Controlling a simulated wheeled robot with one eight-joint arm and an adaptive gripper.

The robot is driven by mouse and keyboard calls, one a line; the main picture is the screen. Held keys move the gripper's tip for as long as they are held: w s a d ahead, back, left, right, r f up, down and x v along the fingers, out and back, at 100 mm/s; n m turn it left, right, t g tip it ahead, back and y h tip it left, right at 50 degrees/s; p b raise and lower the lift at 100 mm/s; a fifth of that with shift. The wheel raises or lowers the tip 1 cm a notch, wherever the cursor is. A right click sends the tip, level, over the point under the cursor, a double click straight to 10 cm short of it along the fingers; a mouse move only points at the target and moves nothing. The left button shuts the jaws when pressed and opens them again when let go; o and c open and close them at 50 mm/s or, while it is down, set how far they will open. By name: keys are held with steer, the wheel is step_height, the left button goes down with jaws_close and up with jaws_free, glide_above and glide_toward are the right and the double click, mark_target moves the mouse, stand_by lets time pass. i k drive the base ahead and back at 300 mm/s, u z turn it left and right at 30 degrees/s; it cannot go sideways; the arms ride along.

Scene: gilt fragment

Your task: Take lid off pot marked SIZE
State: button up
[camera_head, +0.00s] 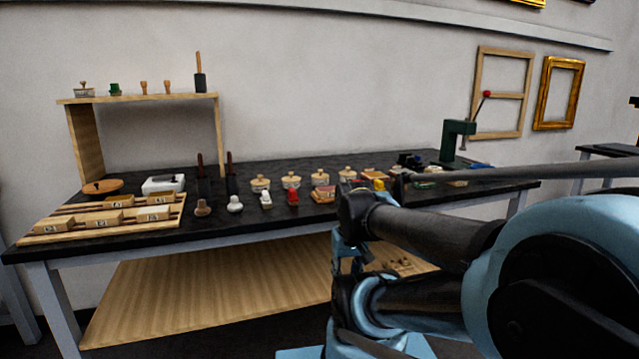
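Several small lidded pots stand in a row on the black bench top, at its middle. I see a left pot (260,184), a second pot (291,181), a third pot (320,178) and a right pot (347,174). Each is pale with a knobbed lid on it. Their markings are too small to read, so I cannot tell which is marked SIZE. My gripper (350,262) is low in front of the bench, below the bench top's front edge and apart from the pots. Its fingers are small and partly hidden by my arm.
Several stoppers and small bottles, a red one (293,197) among them, stand in front of the pots. A wooden rack (171,222) with labelled blocks lies at left. A green press (457,140) stands at the right rear. My arm covers the right front.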

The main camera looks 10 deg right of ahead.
mark_target(317, 177)
steer(key=u, duration=1.3)
steer(key=k, duration=1.05)
steer(key=z, duration=1)
steer(key=i, duration=1)
steer(key=u, duration=0.05)
